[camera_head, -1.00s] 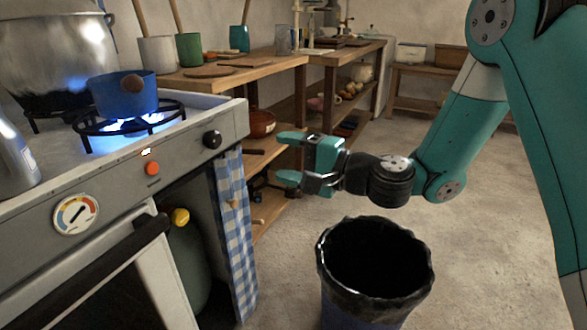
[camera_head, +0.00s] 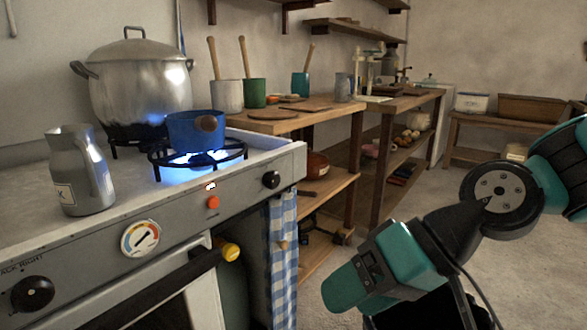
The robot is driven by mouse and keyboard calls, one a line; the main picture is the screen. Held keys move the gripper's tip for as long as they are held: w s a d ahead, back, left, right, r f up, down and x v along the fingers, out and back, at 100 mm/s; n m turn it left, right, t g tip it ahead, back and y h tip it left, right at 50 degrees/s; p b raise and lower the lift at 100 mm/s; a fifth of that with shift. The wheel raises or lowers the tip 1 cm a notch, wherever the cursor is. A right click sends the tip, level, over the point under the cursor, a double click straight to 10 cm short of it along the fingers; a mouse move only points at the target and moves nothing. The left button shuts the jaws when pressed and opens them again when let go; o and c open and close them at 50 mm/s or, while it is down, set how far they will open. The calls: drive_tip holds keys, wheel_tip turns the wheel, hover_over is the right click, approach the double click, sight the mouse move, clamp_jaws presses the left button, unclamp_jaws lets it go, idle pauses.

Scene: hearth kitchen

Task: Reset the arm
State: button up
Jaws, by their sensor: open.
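My gripper (camera_head: 345,287) is teal and black and shows at the lower right of the head view.
A blue pot (camera_head: 195,130) sits on a lit burner of the stove (camera_head: 290,163). A large steel pot (camera_head: 140,85) and a metal jug (camera_head: 80,175) stand beside it. Wooden shelves (camera_head: 335,185) stand behind.

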drive_tip(key=s+d+n+h, duration=0.2)
drive_tip(key=s+d+h, duration=0.3)
drive_tip(key=s+d, duration=0.2)
wheel_tip(320, 180, up, 32)
drive_tip(key=p, duration=3.2)
drive_tip(key=shift+g, duration=0.4)
